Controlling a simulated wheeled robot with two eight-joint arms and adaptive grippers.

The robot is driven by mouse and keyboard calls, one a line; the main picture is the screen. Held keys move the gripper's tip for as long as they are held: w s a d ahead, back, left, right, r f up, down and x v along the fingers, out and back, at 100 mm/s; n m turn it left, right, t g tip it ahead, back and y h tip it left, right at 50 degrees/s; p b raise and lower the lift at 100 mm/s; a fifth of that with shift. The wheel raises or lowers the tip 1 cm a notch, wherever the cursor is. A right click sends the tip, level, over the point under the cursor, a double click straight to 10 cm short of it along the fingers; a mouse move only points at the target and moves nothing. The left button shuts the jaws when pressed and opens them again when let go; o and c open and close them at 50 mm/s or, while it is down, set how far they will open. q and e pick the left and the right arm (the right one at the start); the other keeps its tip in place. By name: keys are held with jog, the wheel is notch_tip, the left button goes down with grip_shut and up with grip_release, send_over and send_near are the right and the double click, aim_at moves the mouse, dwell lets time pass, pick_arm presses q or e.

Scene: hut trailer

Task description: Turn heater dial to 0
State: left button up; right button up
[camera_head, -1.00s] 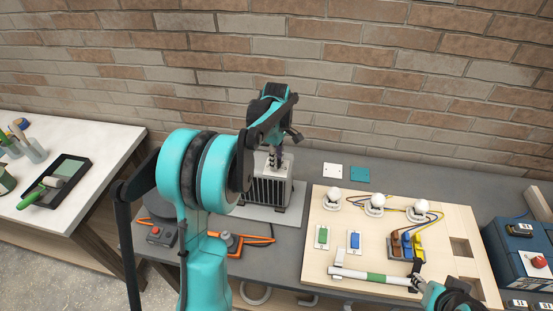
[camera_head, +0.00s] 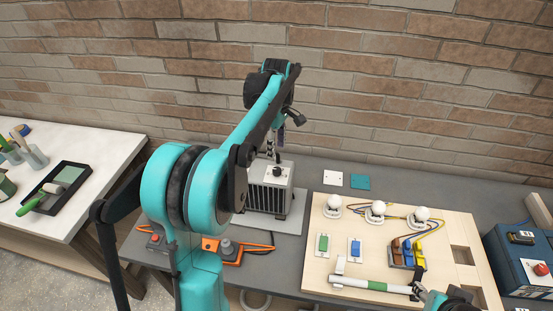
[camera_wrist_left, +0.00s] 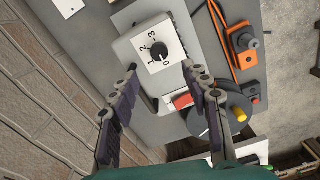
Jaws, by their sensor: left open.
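The heater (camera_head: 268,198) is a box with a white top and dark grilled sides, standing on a light plate against the brick wall. Its black dial (camera_head: 277,172) sits on the top. In the left wrist view the dial (camera_wrist_left: 159,51) shows with printed numbers around it; I cannot tell where it points. My left gripper (camera_head: 278,146) is above the dial, apart from it. In the left wrist view the gripper (camera_wrist_left: 165,76) is open, its fingers apart and empty. My right gripper (camera_head: 416,290) is at the lower right, too small to tell its state.
An orange-and-grey device (camera_head: 222,248) lies in front of the heater. A wooden board (camera_head: 330,270) with bulbs, switches and a white-and-green bar (camera_head: 375,285) is to the right. A blue box (camera_head: 517,258) stands at the far right. A white table (camera_head: 105,150) is at left.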

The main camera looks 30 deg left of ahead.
pick_arm(q)
jog(key=shift+r, duration=1.5)
